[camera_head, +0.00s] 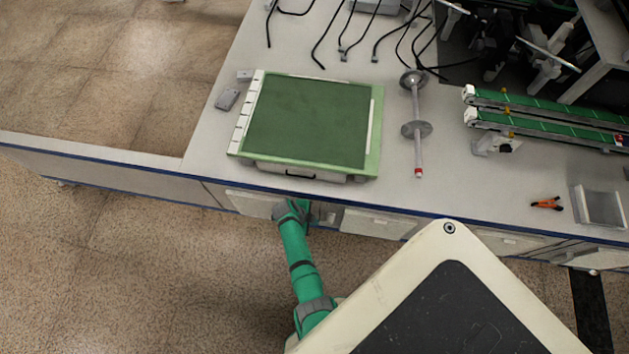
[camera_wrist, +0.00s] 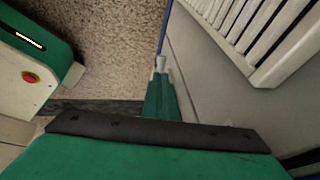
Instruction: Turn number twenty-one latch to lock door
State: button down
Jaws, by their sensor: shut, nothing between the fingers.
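My gripper (camera_wrist: 160,64) shows in the wrist view as a narrow green end with small pale tips close together. It is shut and empty, close beside a plain grey panel (camera_wrist: 205,85), and I cannot tell whether it touches it. In the head view my green arm reaches down to the cabinet fronts (camera_head: 380,222) under the bench, and the fingertips are not clear there. I cannot make out a latch or a number twenty-one in either view. The door belonging to it cannot be told apart from the other fronts.
A white slatted panel (camera_wrist: 262,35) stands to the right in the wrist view. The bench (camera_head: 205,150) carries a green-topped case (camera_head: 308,122), a metal bar with discs (camera_head: 417,150), green conveyors (camera_head: 545,118) and orange-handled pliers (camera_head: 547,203). Speckled floor (camera_head: 130,270) is open at the left.

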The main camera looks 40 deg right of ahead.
jog(key=shift+w+a+f, duration=0.15)
jog(key=shift+f, duration=1.95)
jog(key=shift+s+d+f, duration=0.3)
jog(key=shift+s+f, duration=0.05)
jog(key=shift+f, duration=0.2)
jog(key=shift+s+d+f, duration=0.25)
jog(key=shift+s+f, duration=0.1)
jog(key=shift+f, duration=0.2)
jog(key=shift+s+d+f, duration=0.3)
jog(key=shift+s+f, duration=0.05)
jog(key=shift+f, duration=0.2)
jog(key=shift+w, duration=0.15)
jog(key=v, duration=1)
jog(key=shift+a+r, duration=0.2)
jog(key=shift+r, duration=0.1)
